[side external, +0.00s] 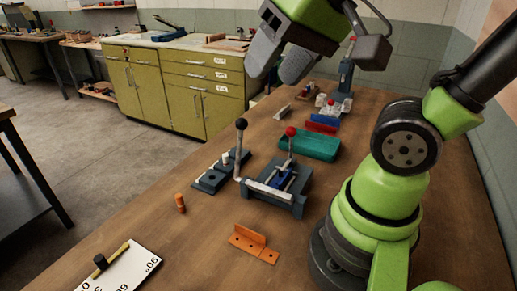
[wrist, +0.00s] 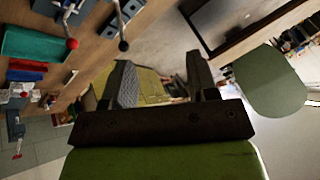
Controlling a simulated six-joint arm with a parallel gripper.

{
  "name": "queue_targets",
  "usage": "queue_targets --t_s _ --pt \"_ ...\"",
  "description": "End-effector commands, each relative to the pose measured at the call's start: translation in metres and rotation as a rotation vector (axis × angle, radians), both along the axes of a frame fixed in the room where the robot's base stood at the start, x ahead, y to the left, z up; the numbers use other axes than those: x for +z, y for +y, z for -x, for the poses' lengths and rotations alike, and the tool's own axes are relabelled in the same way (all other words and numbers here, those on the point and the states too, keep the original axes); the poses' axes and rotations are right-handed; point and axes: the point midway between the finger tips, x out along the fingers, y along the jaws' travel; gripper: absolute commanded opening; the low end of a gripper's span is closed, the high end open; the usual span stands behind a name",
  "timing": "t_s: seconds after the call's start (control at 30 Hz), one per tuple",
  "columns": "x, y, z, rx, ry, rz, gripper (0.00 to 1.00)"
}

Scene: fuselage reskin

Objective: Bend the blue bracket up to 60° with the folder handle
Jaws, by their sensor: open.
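The folder (side external: 272,194) is a grey bench tool in the middle of the wooden table. The blue bracket (side external: 283,178) lies in it, partly hidden by the folder's parts; its bend angle is too small to read. A lever with a black ball (side external: 241,123) stands nearly upright at the folder's left side, and a red-ball lever (side external: 290,131) stands behind the bracket. Both balls also show at the top left of the wrist view, black (wrist: 123,46) and red (wrist: 72,43). My gripper (side external: 281,60) is open and empty, high above and behind the folder, apart from both levers; its fingers (wrist: 162,80) are spread.
A teal tray (side external: 310,144), blue and red parts (side external: 322,122) and a press (side external: 345,88) stand behind the folder. A grey block fixture (side external: 221,172) is left of it.

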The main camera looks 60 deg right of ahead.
Motion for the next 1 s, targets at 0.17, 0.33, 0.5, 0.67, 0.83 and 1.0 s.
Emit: queue_targets --t_s 0.17,0.33,0.5,0.67,0.83,1.0 --pt "-0.008 -0.028 -0.051 -0.221 0.203 -0.033 0.54" --pt "-0.035 -0.063 -0.093 -0.446 0.383 -0.054 0.54" --pt "-0.067 -0.093 -0.12 -0.628 0.514 -0.06 0.54" --pt "-0.086 -0.108 -0.129 -0.716 0.573 -0.06 0.54" --pt "-0.1 -0.111 -0.13 -0.734 0.588 -0.059 0.54" --pt "-0.129 -0.111 -0.129 -0.73 0.59 -0.058 0.54"
